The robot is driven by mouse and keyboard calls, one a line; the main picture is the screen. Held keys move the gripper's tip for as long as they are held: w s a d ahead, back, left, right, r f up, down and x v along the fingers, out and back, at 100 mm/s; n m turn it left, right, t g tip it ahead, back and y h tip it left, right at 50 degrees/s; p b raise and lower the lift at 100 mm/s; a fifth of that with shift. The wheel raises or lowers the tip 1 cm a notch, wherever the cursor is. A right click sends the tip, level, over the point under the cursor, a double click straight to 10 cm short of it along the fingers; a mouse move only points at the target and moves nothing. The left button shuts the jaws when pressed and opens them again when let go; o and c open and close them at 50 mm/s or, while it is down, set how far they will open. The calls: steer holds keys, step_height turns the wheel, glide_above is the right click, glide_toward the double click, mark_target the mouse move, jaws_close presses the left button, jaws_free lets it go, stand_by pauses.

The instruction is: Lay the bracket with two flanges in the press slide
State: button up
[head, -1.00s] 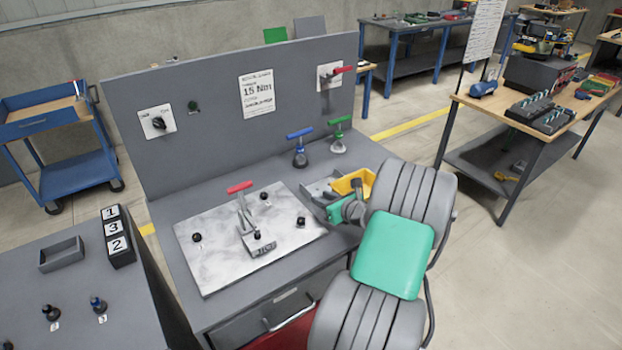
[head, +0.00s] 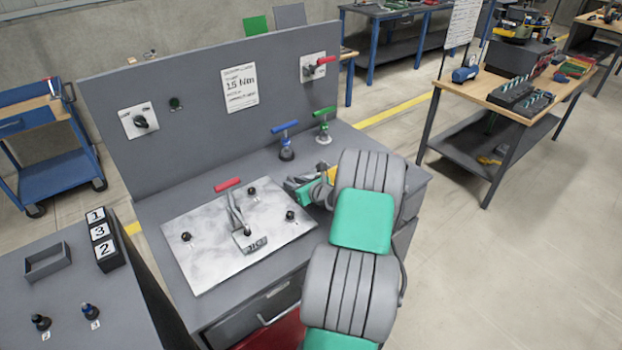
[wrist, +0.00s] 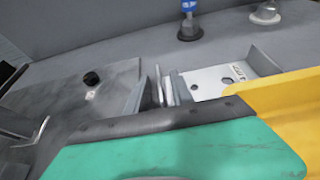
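In the wrist view, a pale metal part (wrist: 208,82) with two dark holes and a raised flange at its right end lies on the bench. It looks like the bracket, or the slide surface; I cannot tell which. Thin upright grey plates stand at its left end, where the tips of my gripper (wrist: 165,90) seem to be. Whether they are apart or closed on a flange is unclear. A green body with a black edge covers the lower wrist view. In the head view, my arm hides most of this spot; the press slide is not clearly seen.
A yellow bin-like part (wrist: 280,105) is close on the right. A metal plate (head: 200,262) with a red-handled clamp (head: 229,185) and black knobs lies left. Blue-handled (head: 286,127) and green-handled (head: 324,112) clamps stand behind. The back panel (head: 190,90) bounds the bench.

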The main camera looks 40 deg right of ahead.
jaws_close()
stand_by(1.2)
